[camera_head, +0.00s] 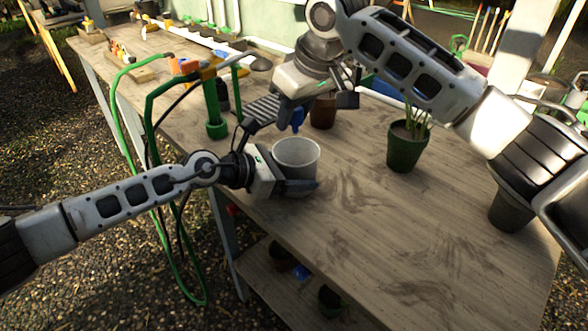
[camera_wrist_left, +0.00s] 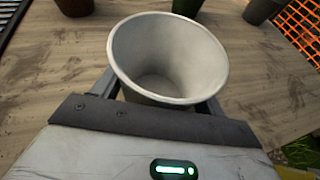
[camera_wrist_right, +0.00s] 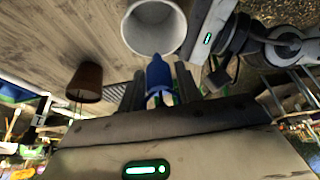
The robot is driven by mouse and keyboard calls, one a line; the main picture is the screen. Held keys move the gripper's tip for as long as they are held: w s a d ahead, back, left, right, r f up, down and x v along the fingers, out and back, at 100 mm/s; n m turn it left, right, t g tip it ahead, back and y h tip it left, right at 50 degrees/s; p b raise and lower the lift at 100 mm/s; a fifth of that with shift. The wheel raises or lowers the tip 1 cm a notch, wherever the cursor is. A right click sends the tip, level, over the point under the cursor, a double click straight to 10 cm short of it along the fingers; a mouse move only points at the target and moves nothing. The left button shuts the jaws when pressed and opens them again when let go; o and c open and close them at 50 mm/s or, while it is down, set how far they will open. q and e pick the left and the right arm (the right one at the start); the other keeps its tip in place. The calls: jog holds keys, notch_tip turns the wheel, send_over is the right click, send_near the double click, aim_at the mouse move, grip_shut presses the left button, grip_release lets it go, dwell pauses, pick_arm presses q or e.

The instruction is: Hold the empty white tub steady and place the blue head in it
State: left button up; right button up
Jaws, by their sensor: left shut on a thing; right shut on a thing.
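The white tub (camera_head: 297,153) stands upright on the wooden table near its front left edge. In the left wrist view the tub (camera_wrist_left: 170,55) looks empty, its opening facing up. My left gripper (camera_head: 298,186) is shut on the tub, with its fingers on either side of the lower wall. The blue head (camera_head: 297,119) is held in my right gripper (camera_head: 290,112), just behind and above the tub's far rim. In the right wrist view the blue head (camera_wrist_right: 158,77) sits between the fingers, its narrow tip pointing toward the tub opening.
A green pot with a plant (camera_head: 406,147) stands right of the tub, and a brown pot (camera_head: 323,112) stands behind it. A green hose and frame (camera_head: 214,110) rise on the left.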

jog(key=shift+f, duration=2.8)
jog(key=o, duration=1)
jog(key=shift+o, duration=0.2)
jog(key=v, duration=1.2)
jog(key=shift+r, duration=0.1)
pick_arm(q)
jog(key=o, duration=1.1)
jog(key=shift+c, duration=0.2)
